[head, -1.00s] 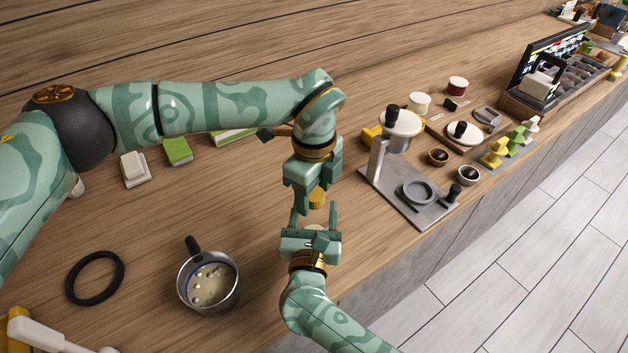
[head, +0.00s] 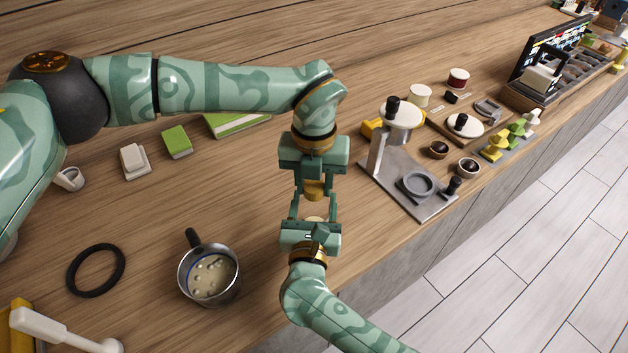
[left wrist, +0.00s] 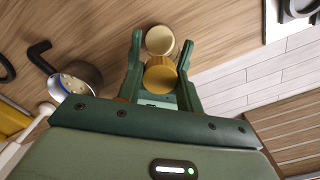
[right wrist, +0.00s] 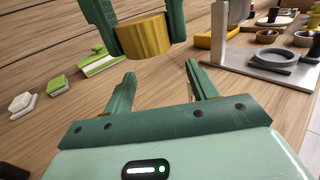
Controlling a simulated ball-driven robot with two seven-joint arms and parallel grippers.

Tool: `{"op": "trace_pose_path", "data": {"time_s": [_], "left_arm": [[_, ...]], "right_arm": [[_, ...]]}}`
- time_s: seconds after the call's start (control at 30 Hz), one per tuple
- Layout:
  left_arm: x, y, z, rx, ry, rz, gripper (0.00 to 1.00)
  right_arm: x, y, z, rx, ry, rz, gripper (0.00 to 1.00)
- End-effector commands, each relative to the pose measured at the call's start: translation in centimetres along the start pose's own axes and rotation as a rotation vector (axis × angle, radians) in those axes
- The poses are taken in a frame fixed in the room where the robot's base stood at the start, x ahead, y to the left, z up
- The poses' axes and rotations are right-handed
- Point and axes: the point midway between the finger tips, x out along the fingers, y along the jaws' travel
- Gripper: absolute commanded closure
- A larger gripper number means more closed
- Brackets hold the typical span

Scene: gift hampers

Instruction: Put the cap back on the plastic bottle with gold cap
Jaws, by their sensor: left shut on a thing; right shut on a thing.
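The gold ribbed cap (head: 313,187) is held between the fingers of my left gripper (head: 313,193), which points toward my right gripper (head: 313,207). The cap also shows in the left wrist view (left wrist: 160,76) and, ahead of my right fingers, in the right wrist view (right wrist: 144,38). My right gripper is shut on the plastic bottle, whose pale round top (head: 313,218) shows between its fingers in the head view. Most of the bottle is hidden. The cap and bottle top are close together and look apart; exact alignment cannot be told.
A pot (head: 208,274) and black ring (head: 95,270) lie left of my right arm. A grey stand with a round top (head: 420,185) is close on the right. Green and white boxes (head: 236,123) lie behind my left gripper. The counter edge runs along the right.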

Motion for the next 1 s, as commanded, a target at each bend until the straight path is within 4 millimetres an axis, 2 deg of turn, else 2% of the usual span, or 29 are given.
{"op": "trace_pose_path", "data": {"time_s": [0.03, 0.3, 0.4, 0.5, 0.67, 0.7, 0.77, 1.0], "left_arm": [[-0.08, 0.02, 0.06, 0.154, -0.002, 0.002, 0.91], [0.02, 0.01, 0.07, 1.062, -0.001, 0.003, 0.91], [0.05, 0.00, 0.07, 1.356, -0.001, 0.003, 0.91], [0.07, 0.01, 0.05, 1.569, 0.000, 0.001, 0.91], [0.08, 0.01, 0.06, 1.586, -0.001, 0.001, 0.91], [0.08, 0.01, 0.06, 1.585, -0.001, 0.001, 0.56], [0.08, 0.00, 0.05, 1.585, -0.001, 0.001, 0.42], [0.08, -0.01, 0.02, 1.584, 0.000, 0.000, 0.42]], "right_arm": [[-0.02, 0.00, -0.05, 0.000, 0.001, 0.000, 1.00], [-0.02, 0.00, -0.05, 0.000, 0.001, 0.000, 1.00], [-0.02, -0.01, -0.05, 0.000, 0.001, 0.000, 1.00], [-0.02, 0.00, -0.05, 0.000, 0.001, 0.000, 1.00], [-0.03, 0.00, -0.05, 0.000, 0.001, 0.000, 1.00], [-0.03, 0.00, -0.05, 0.000, 0.001, 0.000, 1.00], [-0.03, 0.00, -0.05, 0.000, 0.001, 0.000, 1.00], [-0.03, 0.00, -0.05, 0.000, 0.001, 0.000, 1.00]]}}
